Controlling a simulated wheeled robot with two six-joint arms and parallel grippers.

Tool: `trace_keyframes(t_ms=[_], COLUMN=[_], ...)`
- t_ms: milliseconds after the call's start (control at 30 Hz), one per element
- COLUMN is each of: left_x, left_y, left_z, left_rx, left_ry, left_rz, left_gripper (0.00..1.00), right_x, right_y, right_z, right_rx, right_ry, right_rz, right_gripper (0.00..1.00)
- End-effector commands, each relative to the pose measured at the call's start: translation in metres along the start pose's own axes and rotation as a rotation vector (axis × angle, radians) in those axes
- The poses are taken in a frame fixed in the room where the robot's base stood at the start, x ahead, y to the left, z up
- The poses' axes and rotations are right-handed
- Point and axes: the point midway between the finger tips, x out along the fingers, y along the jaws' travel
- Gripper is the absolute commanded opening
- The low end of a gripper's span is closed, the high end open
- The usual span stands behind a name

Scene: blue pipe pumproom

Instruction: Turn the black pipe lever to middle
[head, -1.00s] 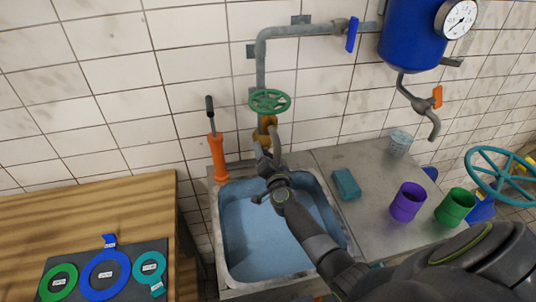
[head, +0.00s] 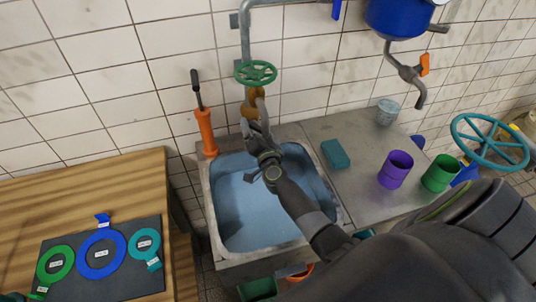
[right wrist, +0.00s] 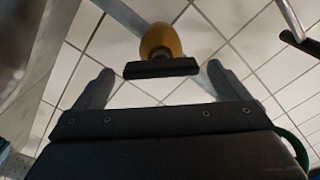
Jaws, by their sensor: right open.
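The black lever (right wrist: 160,68) shows in the right wrist view as a short dark bar in front of a yellow valve body (right wrist: 160,41). The bar lies crosswise between my fingertips, with a gap on both sides. In the head view the yellow valve body (head: 252,103) sits on the pipe under a green handwheel, and my gripper hides the lever. My right gripper (head: 254,131) is open at this valve, above the sink; its two fingers also show in the right wrist view (right wrist: 160,82). My left gripper is not in view.
A green handwheel (head: 255,73) is just above the valve. An orange tool with a black handle (head: 206,132) stands left of the sink (head: 235,240). A teal sponge (head: 335,153), purple cup (head: 395,170) and green cup (head: 440,174) stand on the counter to the right.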

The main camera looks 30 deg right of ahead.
Motion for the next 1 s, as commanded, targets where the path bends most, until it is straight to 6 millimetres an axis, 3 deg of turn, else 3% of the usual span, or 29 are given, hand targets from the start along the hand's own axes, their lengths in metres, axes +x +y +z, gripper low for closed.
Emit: trace_keyframes(t_ms=[300,600,800,1000], left_x=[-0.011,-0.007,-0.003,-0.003], left_y=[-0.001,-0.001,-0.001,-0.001], left_z=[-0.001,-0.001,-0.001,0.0], left_rx=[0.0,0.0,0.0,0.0], left_ry=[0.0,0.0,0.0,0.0], left_rz=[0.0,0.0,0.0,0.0], left_gripper=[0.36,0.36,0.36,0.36], right_x=[-0.067,-0.125,-0.147,-0.152], right_y=[0.0,0.001,0.001,0.0], right_z=[0.0,0.001,0.001,0.0], right_rx=[0.002,0.002,0.002,0.002], right_ry=[0.0,0.0,0.0,0.0], right_rz=[0.003,0.004,0.002,0.001], right_gripper=[0.95,0.95,0.95,0.95])
